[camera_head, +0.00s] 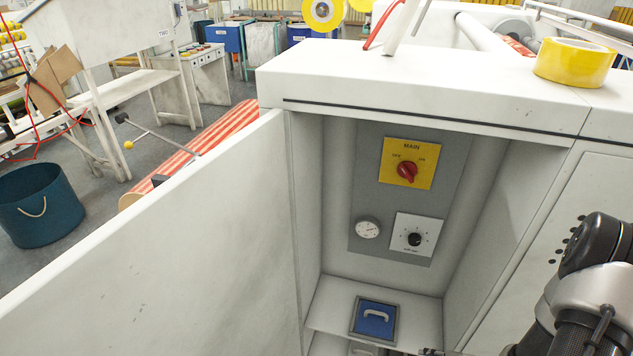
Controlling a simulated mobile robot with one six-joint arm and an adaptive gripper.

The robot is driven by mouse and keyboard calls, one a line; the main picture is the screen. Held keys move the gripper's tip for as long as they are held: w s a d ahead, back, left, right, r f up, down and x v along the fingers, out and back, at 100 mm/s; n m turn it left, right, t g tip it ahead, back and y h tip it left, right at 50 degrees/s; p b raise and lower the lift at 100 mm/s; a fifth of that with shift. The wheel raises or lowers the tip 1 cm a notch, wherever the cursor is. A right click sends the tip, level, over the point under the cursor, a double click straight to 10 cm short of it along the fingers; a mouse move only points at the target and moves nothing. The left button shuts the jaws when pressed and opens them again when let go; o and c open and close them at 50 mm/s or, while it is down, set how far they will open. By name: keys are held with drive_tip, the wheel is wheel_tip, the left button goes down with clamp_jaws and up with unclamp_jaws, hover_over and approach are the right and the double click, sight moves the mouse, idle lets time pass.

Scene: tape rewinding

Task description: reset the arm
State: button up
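My arm (592,285) shows at the lower right, in front of the white cabinet's right side. Its dark joint and grey link run down out of the picture. My gripper cannot be made out. A small dark sliver shows at the bottom edge right of centre, but I cannot tell what it is part of.
The white cabinet's door (190,260) stands open at the left. Inside are a yellow MAIN panel with a red knob (407,170), a gauge (367,229), a black dial (415,239) and a blue handled panel (375,322). Yellow tape (574,65) sits on top.

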drive_tip(key=w+d+r+m+g+h, duration=0.1)
drive_tip(key=w+d+r+m+h, duration=0.15)
drive_tip(key=r, duration=0.45)
drive_tip(key=w+d+r+m+h, duration=0.1)
drive_tip(key=w+r, duration=0.2)
drive_tip(key=r, duration=0.5)
drive_tip(key=s+a+r+m+h, duration=0.2)
drive_tip(key=a+r+m, duration=0.15)
drive_tip(key=r, duration=0.75)
drive_tip(key=s+a+r+m+y, duration=0.3)
drive_tip(key=s+a+r+m, duration=0.5)
drive_tip(key=s+a+r, duration=0.6)
drive_tip(key=shift+s+a+r+m+g, duration=0.3)
drive_tip(key=shift+s+a, duration=0.35)
drive_tip(key=shift+s, duration=0.5)
drive_tip(key=shift+w, duration=0.1)
